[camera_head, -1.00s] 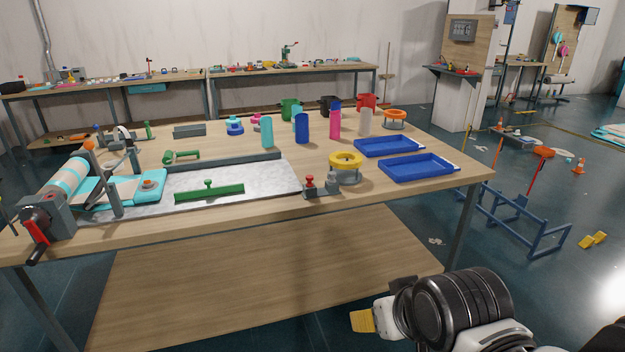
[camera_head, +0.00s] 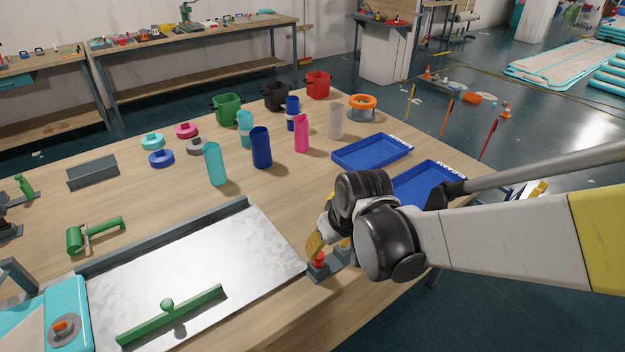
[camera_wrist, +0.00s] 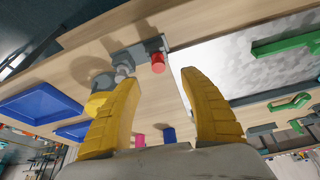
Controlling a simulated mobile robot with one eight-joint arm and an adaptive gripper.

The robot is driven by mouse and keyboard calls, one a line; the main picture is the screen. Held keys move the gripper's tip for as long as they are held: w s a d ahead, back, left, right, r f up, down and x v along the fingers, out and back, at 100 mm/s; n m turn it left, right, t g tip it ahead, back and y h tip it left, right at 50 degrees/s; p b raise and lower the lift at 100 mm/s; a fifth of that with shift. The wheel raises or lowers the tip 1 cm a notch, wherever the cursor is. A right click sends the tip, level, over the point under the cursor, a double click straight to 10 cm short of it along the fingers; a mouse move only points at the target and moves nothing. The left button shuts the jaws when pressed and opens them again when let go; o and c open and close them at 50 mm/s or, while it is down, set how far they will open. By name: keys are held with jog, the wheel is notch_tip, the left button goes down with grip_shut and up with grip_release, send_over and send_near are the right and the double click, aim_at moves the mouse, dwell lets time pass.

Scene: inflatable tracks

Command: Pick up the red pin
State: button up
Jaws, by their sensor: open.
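The red pin (camera_head: 319,260) stands in a small dark grey block (camera_head: 322,273) near the front edge of the workbench, beside the metal plate. In the wrist view the red pin (camera_wrist: 158,62) shows its round end just beyond the gap between my fingertips, with the block (camera_wrist: 135,53) behind it. My gripper (camera_head: 314,246) is open and empty, close by the pin; the head view shows a yellow finger just above it. In the wrist view my gripper (camera_wrist: 162,82) has its two yellow fingers spread apart. My wrist hides part of the block in the head view.
Two blue trays (camera_head: 371,151) lie right of the pin, one partly behind my arm. A yellow ring (camera_wrist: 97,103) is partly hidden by a finger in the wrist view. The metal plate (camera_head: 225,258) with a green bar (camera_head: 172,315) lies left. Several cups stand behind.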

aim_at(319, 255)
jog(key=b+x, duration=0.2)
jog(key=x, duration=0.2)
jog(key=shift+w+f, duration=0.2)
jog(key=shift+f, duration=0.15)
jog(key=b+x, duration=0.1)
jog(key=x, duration=0.2)
jog(key=b+x, duration=0.2)
jog(key=x, duration=0.1)
jog(key=shift+w+r, duration=0.1)
jog(key=shift+w, duration=0.35)
jog(key=shift+r, duration=0.1)
grip_shut()
